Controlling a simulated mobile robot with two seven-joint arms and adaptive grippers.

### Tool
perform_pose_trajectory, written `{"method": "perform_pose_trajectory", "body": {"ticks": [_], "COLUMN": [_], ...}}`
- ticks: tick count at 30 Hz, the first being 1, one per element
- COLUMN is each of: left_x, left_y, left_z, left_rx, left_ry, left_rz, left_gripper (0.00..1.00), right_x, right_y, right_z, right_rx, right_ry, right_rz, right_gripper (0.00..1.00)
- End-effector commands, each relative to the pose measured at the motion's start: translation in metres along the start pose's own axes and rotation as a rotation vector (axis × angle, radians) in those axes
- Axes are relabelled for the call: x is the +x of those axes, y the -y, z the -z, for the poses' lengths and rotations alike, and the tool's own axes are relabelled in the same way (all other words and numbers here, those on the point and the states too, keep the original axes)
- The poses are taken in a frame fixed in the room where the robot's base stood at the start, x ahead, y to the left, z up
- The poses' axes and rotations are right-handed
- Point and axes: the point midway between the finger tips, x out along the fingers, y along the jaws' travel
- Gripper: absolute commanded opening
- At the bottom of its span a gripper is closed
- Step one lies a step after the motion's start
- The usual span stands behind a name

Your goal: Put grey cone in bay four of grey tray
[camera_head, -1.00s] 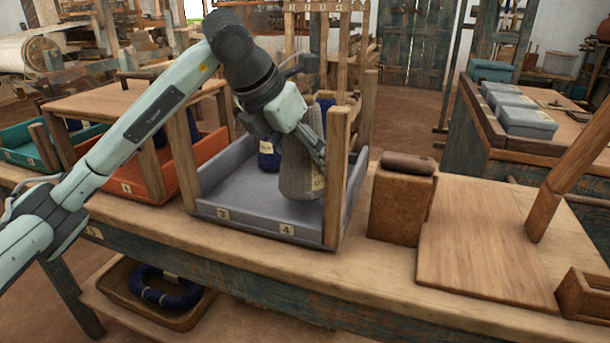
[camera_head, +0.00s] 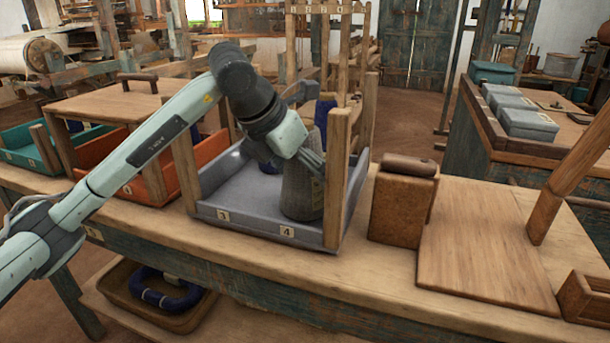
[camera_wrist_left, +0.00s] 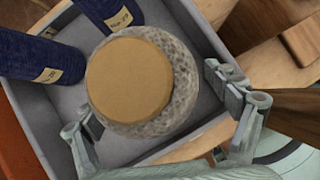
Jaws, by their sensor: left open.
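The grey cone (camera_head: 301,192) stands upright in the front right part of the grey tray (camera_head: 238,192), behind the label 4 on the front wall. Its base appears to rest on the tray floor. My left gripper (camera_head: 314,163) is at the cone's upper part in the head view. In the left wrist view my left gripper (camera_wrist_left: 160,112) is open, with one finger on either side of the grey cone (camera_wrist_left: 180,85) and gaps showing. The cone's tan round end (camera_wrist_left: 128,80) faces the camera. My right gripper is not in view.
Blue cones (camera_wrist_left: 40,58) stand in the tray beside the grey one. Wooden posts (camera_head: 337,180) rise at the tray's right side. An orange tray (camera_head: 150,185) is to the left. A brown block (camera_head: 400,205) and a board (camera_head: 480,245) are to the right.

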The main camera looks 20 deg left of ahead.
Motion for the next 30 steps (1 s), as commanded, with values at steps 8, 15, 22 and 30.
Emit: {"method": "perform_pose_trajectory", "body": {"ticks": [8, 15, 22, 30], "left_x": [-0.034, -0.086, -0.115, -0.120], "left_y": [-0.001, -0.001, 0.000, 0.000], "left_z": [-0.001, -0.001, -0.001, 0.000], "left_rx": [0.002, 0.000, 0.000, 0.000], "left_ry": [0.004, 0.005, 0.002, 0.000], "left_rz": [-0.003, -0.002, -0.001, 0.000], "left_gripper": [0.87, 0.87, 0.87, 0.87], "right_x": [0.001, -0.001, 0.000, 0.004], "right_y": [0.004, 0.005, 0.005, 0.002], "right_z": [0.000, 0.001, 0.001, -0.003], "right_rx": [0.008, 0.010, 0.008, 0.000], "right_ry": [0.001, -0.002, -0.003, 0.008], "right_rz": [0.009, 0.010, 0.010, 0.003], "right_gripper": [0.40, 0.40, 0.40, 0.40]}}
